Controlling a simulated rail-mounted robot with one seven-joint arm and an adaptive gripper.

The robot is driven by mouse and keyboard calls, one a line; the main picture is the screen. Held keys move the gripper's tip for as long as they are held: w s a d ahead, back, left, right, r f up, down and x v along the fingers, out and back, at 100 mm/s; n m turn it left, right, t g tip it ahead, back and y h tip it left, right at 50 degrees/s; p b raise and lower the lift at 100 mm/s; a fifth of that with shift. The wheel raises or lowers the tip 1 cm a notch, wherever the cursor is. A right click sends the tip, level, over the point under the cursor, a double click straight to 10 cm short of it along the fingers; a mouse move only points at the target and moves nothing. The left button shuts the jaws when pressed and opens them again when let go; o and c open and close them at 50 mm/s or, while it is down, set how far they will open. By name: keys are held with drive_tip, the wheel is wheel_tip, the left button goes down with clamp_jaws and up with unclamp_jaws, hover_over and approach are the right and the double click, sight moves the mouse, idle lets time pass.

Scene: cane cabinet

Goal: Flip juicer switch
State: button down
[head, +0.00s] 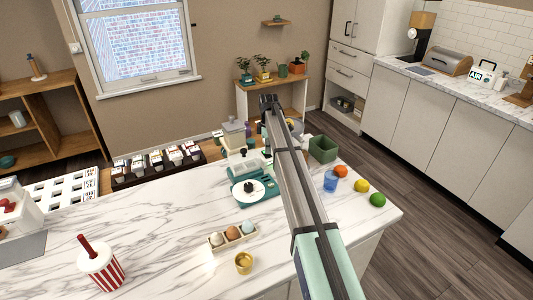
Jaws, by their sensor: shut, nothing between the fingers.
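I cannot pick out the juicer or its switch for certain. A pale green and cream appliance (234,135) stands at the far side of the marble counter, just left of my arm. In front of it is a teal device (240,197) with a round white top, also left of my arm. My arm reaches from the bottom right of the picture up and away over the counter. Its far end is dark, and I make out no fingers there.
An egg holder (216,241), gold cup (244,262) and striped cup (100,266) stand on the near counter. The counter's middle left is clear.

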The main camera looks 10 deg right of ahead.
sight(268, 155)
drive_tip(key=shift+r+p, duration=1.15)
drive_tip(key=shift+r, duration=1.7)
